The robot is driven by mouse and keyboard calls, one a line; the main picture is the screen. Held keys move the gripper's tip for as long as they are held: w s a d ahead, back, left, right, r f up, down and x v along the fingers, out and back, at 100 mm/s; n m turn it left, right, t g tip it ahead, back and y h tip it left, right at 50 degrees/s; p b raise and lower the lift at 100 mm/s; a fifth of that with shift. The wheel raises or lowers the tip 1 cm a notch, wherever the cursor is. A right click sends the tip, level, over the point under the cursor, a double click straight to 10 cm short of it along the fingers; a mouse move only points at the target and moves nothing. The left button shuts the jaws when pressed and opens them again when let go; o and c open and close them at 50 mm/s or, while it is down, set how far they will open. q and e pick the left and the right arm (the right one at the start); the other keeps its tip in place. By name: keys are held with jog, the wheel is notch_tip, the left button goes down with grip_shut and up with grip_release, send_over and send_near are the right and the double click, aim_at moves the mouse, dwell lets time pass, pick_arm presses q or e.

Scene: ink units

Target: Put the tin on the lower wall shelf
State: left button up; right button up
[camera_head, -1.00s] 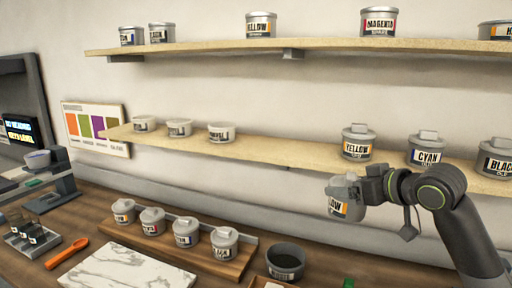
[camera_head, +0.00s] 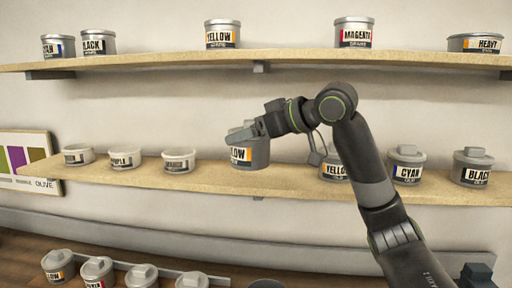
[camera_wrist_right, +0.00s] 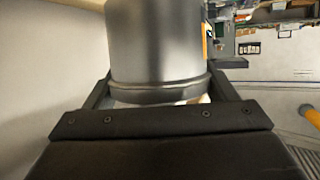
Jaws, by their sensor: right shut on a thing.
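The grey tin (camera_head: 248,153), its label reading partly "LOW" with an orange patch, is held upright by my right gripper (camera_head: 256,131) at the lower wall shelf (camera_head: 215,182). Its base overlaps the shelf board in the head view; I cannot tell whether it touches. In the right wrist view the tin (camera_wrist_right: 157,45) fills the space between the fingers, which close on it from both sides. My left gripper is in neither view.
On the lower shelf, small tubs, the nearest a white one (camera_head: 179,160), stand left of the tin. A yellow tin (camera_head: 334,170), partly behind my arm, a cyan tin (camera_head: 406,165) and a black tin (camera_head: 472,168) stand right. The upper shelf (camera_head: 300,62) holds several tins.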

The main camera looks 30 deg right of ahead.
jog(key=w+d+p, duration=0.6)
jog(key=w+d, duration=0.2)
jog(key=w, duration=0.3)
notch_tip(320, 180, down, 5)
jog(key=shift+s+a+f+p, duration=0.1)
jog(key=shift+a+f+p, duration=0.1)
jog(key=shift+p, duration=0.9)
jog(key=shift+f+p, duration=0.35)
jog(key=shift+p, duration=0.05)
jog(key=shift+w+d+f, duration=0.2)
jog(key=shift+d+f, duration=0.05)
jog(key=shift+f, duration=0.1)
jog(key=shift+f, duration=0.15)
